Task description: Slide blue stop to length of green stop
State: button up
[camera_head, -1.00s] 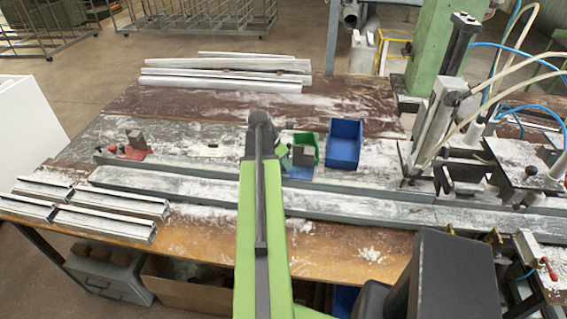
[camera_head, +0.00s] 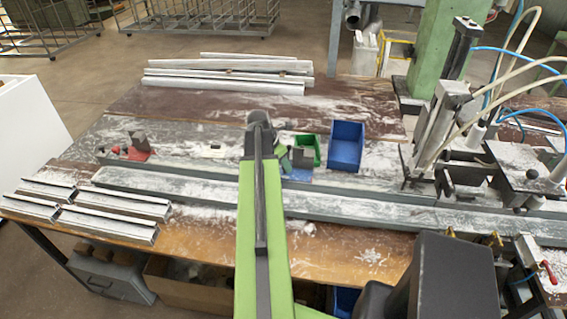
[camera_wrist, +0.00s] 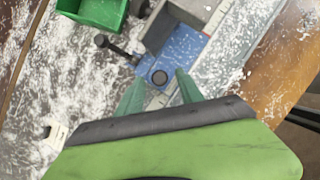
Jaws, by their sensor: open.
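The blue stop (camera_head: 297,174) sits on the bench rail, just right of my arm's end in the head view, partly hidden by it. In the wrist view the blue stop (camera_wrist: 183,50) shows a flat blue plate, a grey block, a black-knobbed lever at left and a round dark knob at its near end. My gripper (camera_wrist: 160,90) is open and empty, its two green fingers on either side of that round knob. I cannot tell whether they touch it. I make out no green stop. A red stop (camera_head: 138,153) with a grey block stands at the rail's left.
A green bin (camera_head: 308,150) and a blue bin (camera_head: 346,146) stand behind the blue stop. A small white piece (camera_head: 211,151) lies between the stops. Short profiles (camera_head: 108,224) lie front left, long ones (camera_head: 225,76) at the back. The clamp machine (camera_head: 440,140) stands at right.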

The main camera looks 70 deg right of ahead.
jog(key=p+v, duration=1.4)
jog(key=v, duration=0.2)
jog(key=shift+a, duration=0.2)
